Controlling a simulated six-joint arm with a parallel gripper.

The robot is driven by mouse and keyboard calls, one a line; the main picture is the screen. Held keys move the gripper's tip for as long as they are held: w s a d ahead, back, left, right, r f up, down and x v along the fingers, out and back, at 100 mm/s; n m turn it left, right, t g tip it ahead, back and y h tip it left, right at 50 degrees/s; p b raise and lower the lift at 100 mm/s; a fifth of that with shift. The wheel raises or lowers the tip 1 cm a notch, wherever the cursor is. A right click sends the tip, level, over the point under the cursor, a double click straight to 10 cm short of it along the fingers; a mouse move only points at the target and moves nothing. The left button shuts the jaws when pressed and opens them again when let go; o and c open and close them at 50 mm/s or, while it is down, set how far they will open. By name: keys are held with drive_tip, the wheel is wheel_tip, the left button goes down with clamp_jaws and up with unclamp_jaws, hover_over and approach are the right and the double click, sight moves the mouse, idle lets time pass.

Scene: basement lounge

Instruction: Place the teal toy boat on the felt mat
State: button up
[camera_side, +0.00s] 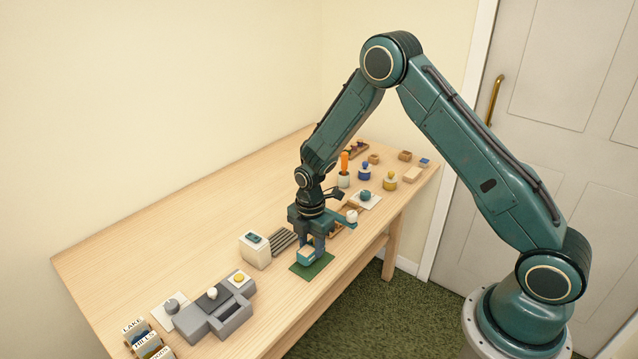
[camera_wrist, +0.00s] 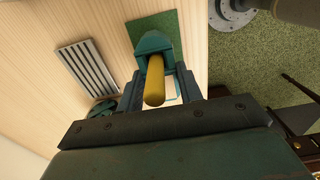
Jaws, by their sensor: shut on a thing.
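The teal toy boat (camera_side: 305,255) is between the fingers of my gripper (camera_side: 309,243), which is shut on it. In the wrist view the boat (camera_wrist: 154,43) shows its teal hull end, a yellow funnel pointing toward the camera and a pale part beside it. The fingers (camera_wrist: 159,88) flank it on both sides. The green felt mat (camera_side: 319,269) lies near the table's front edge, under and around the boat in the side view. In the wrist view the mat (camera_wrist: 150,25) extends beyond the hull end. I cannot tell whether the boat touches the mat.
A grey slatted rack (camera_side: 283,240) and a white box (camera_side: 254,254) with a teal item on top stand left of the mat. A grey blocky unit (camera_side: 228,319) is farther left. Several small knobbed items, including a yellow one (camera_side: 390,183), stand to the right. Bare table lies behind.

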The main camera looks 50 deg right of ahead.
sight(311, 247)
drive_tip(key=shift+f, duration=1.4)
drive_tip(key=shift+f, duration=0.1)
drive_tip(key=o, duration=1)
wheel_tip(311, 247, up, 11)
drive_tip(key=shift+r, duration=0.65)
